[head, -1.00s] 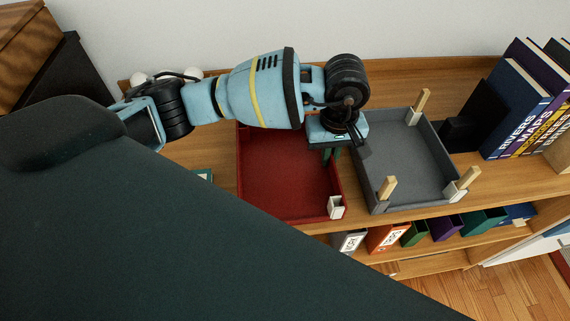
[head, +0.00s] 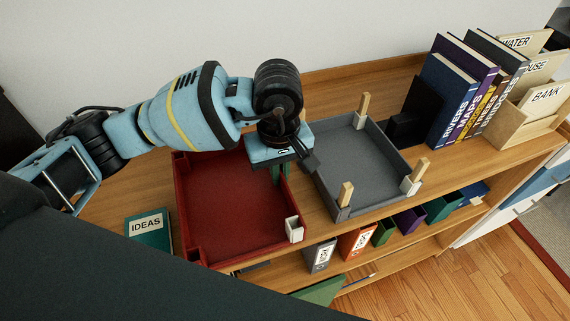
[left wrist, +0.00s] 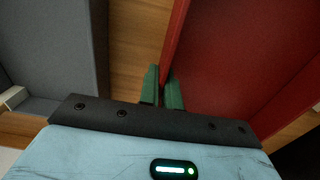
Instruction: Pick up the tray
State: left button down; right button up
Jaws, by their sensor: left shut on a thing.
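A red tray (head: 225,205) lies on the wooden desk top, with a white corner holder (head: 294,229) at its near right corner. My left gripper (head: 279,172) reaches down over its right wall. In the left wrist view the green fingers (left wrist: 162,88) are shut on the red tray's wall (left wrist: 177,45), one on each side. A grey tray (head: 362,165) stands just to the right, with wooden pegs in white holders at its corners. The gripper does not touch the grey tray. I cannot tell whether the red tray is raised. My right gripper is not in view.
Upright books (head: 462,95) and a wooden file box (head: 525,105) stand at the right. A green "IDEAS" book (head: 150,232) lies left of the red tray. Binders (head: 358,243) fill the shelf below. The wall is close behind the desk.

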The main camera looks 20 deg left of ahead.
aim_at(255, 237)
pick_arm(q)
jog(key=s, duration=0.8)
jog(key=s+r, duration=0.1)
jog(key=s, duration=0.3)
jog(key=shift+s+a+r+b, duration=0.1)
jog(key=shift+s+a+b, duration=0.2)
jog(key=shift+s, duration=0.05)
